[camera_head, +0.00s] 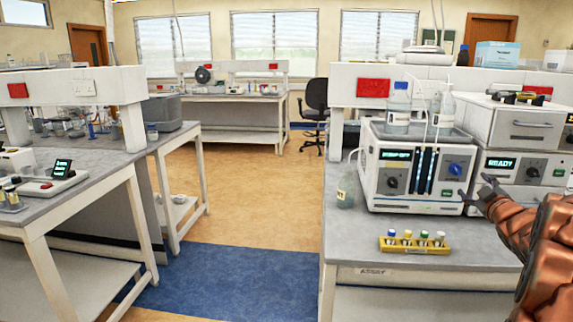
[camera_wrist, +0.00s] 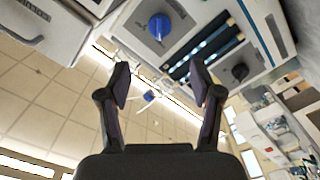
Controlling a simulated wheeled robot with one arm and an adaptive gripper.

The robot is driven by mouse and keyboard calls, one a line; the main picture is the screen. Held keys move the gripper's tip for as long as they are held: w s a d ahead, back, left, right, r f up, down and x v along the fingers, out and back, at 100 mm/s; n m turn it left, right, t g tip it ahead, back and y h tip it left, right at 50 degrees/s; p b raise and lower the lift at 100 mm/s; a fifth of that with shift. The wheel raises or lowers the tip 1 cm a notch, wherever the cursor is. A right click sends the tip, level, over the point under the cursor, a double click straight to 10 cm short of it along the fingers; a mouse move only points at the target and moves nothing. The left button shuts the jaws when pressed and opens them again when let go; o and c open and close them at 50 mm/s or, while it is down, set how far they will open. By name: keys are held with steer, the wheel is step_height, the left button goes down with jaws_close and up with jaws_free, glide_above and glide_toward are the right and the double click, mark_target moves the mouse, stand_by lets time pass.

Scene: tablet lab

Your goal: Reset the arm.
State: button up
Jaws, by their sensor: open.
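My arm comes in at the right edge of the head view, over the right bench. My gripper (camera_head: 488,190) is in front of the white machines there, its fingers small and dark. In the wrist view my gripper (camera_wrist: 160,85) is open, with two dark fingers apart and nothing between them. Beyond the fingers the wrist view shows a white machine with a blue knob (camera_wrist: 159,27), tilted in the picture, and the ceiling. I cannot tell whether the fingers touch the machine.
The right bench (camera_head: 350,235) carries a white machine (camera_head: 408,170) with bottles on top, a second machine (camera_head: 512,165) marked READY, and a yellow rack (camera_head: 414,245) of capped vials at the front. A left bench (camera_head: 95,165) holds instruments. The floor aisle (camera_head: 235,215) between is clear.

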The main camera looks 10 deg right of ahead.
steer(key=s+a+f+m+g+p, duration=0.2)
steer(key=s+a+g, duration=0.1)
steer(key=a, duration=0.5)
steer(key=s+a+f+m+g+p, duration=0.1)
steer(key=s+a+f+m+g, duration=0.2)
steer(key=a, duration=0.5)
steer(key=s+a+f+m+g+p, duration=0.15)
steer(key=s+a+g, duration=0.25)
steer(key=a, duration=0.4)
steer(key=s+a+f+g+y+p, duration=0.1)
steer(key=s+a+g+y+p, duration=0.1)
steer(key=s+a, duration=0.9)
steer(key=s+a+f+n+g+y+p, duration=0.1)
steer(key=s+a+g, duration=0.5)
steer(key=s+a, duration=0.6)
steer(key=s+f+y+p, duration=0.1)
steer(key=s+y, duration=0.1)
steer(key=s, duration=0.3)
steer(key=shift+s+a+g+y, duration=0.2)
steer(key=shift+s+g+y, duration=0.05)
steer(key=shift+g+y, duration=0.15)
